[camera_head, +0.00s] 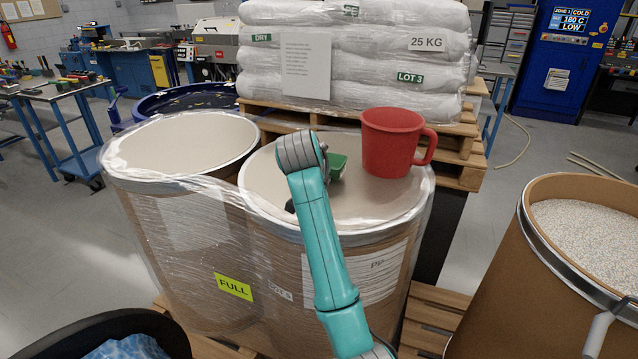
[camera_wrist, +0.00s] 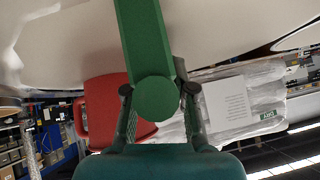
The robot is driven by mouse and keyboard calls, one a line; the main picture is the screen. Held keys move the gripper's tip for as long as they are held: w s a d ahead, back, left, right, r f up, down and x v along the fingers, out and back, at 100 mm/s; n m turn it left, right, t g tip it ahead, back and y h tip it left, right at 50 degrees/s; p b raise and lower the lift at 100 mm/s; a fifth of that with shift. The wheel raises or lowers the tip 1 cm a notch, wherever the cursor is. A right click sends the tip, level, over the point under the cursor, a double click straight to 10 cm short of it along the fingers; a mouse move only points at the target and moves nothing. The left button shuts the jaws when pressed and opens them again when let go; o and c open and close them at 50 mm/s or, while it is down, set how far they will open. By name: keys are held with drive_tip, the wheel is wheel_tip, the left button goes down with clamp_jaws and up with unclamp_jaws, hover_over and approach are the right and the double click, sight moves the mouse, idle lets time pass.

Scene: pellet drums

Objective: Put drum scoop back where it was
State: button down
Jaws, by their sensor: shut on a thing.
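My gripper (camera_wrist: 157,92) is shut on a green scoop (camera_wrist: 145,38), with one dark finger on each side of its rounded end. In the head view a small part of the green scoop (camera_head: 338,166) shows beside my teal wrist, over the wrapped drum with a pale top (camera_head: 262,180). My wrist hides the rest of the scoop and most of the gripper. I cannot tell whether the scoop touches the drum top. A red jug (camera_head: 392,142) with a handle stands on the same drum top, right of the scoop. The jug (camera_wrist: 105,108) also shows in the wrist view.
A second wrapped drum (camera_head: 180,146) adjoins on the left, with a yellow FULL label. White sacks (camera_head: 380,45) are stacked on a pallet behind. An open drum of pale pellets (camera_head: 590,225) stands at right. A black-rimmed container (camera_head: 120,330) is at front left.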

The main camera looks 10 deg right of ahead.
drive_tip(key=shift+f, duration=0.65)
drive_tip(key=shift+f, duration=0.1)
drive_tip(key=c, duration=1)
unclamp_jaws()
drive_tip(key=v, duration=1.2)
